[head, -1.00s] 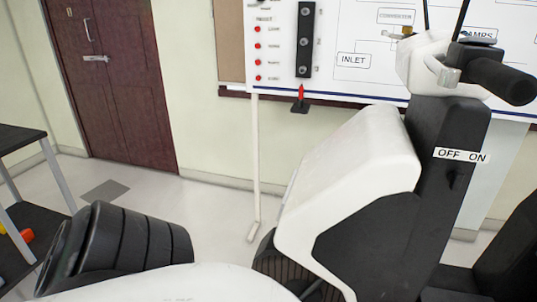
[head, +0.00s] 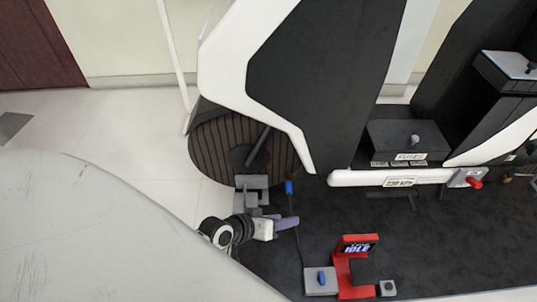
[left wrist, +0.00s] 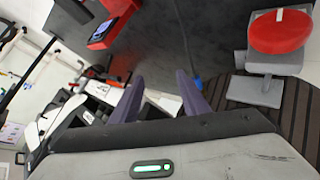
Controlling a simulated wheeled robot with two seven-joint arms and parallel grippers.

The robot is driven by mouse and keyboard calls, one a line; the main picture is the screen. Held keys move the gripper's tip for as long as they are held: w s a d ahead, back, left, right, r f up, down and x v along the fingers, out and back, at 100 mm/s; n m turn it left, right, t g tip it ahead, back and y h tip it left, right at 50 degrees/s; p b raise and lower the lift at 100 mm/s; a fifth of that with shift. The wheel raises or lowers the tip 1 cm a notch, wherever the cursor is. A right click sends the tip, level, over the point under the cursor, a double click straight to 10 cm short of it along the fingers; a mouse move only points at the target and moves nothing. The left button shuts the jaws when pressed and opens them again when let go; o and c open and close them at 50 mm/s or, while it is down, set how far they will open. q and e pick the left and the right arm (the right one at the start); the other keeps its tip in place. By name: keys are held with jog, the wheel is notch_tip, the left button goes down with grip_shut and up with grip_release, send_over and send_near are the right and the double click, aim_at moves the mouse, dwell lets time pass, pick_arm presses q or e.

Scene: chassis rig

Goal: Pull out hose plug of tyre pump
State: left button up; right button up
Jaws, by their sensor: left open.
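The red tyre pump (head: 345,268) sits on the dark mat, with a small screen reading "IDLE". Part of it also shows in the left wrist view (left wrist: 118,8). A thin dark hose runs from near the pump toward the wheel, with a blue plug-like end (head: 289,187). A blue piece also shows in the left wrist view (left wrist: 197,82), by the right-hand finger. Another blue piece (head: 321,278) stands on a grey block beside the pump. My left gripper (head: 290,223) is open near the hose; its purple fingers (left wrist: 160,76) are apart and look empty. My right gripper is not seen.
A ribbed dark wheel (head: 222,160) stands under the white and black chassis (head: 225,60). A grey bracket (head: 250,183) is close to my left gripper; a red dome (left wrist: 280,32) shows on it in the left wrist view.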

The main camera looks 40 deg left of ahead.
aim_at(287, 187)
pick_arm(q)
jog(key=w+a+f+n+t+y+b, duration=0.2)
jog(key=w+a+f+n, duration=0.25)
jog(key=w+a, duration=0.35)
jog(key=shift+n, duration=0.45)
jog(key=b+x, duration=0.2)
jog(key=x, duration=0.1)
jog(key=b+x, duration=0.2)
jog(key=x, duration=0.1)
jog(key=a+b+x, duration=0.1)
jog(key=b+x, duration=0.1)
jog(key=x, duration=0.1)
jog(key=shift+a+f, duration=0.1)
jog(key=shift+f, duration=0.1)
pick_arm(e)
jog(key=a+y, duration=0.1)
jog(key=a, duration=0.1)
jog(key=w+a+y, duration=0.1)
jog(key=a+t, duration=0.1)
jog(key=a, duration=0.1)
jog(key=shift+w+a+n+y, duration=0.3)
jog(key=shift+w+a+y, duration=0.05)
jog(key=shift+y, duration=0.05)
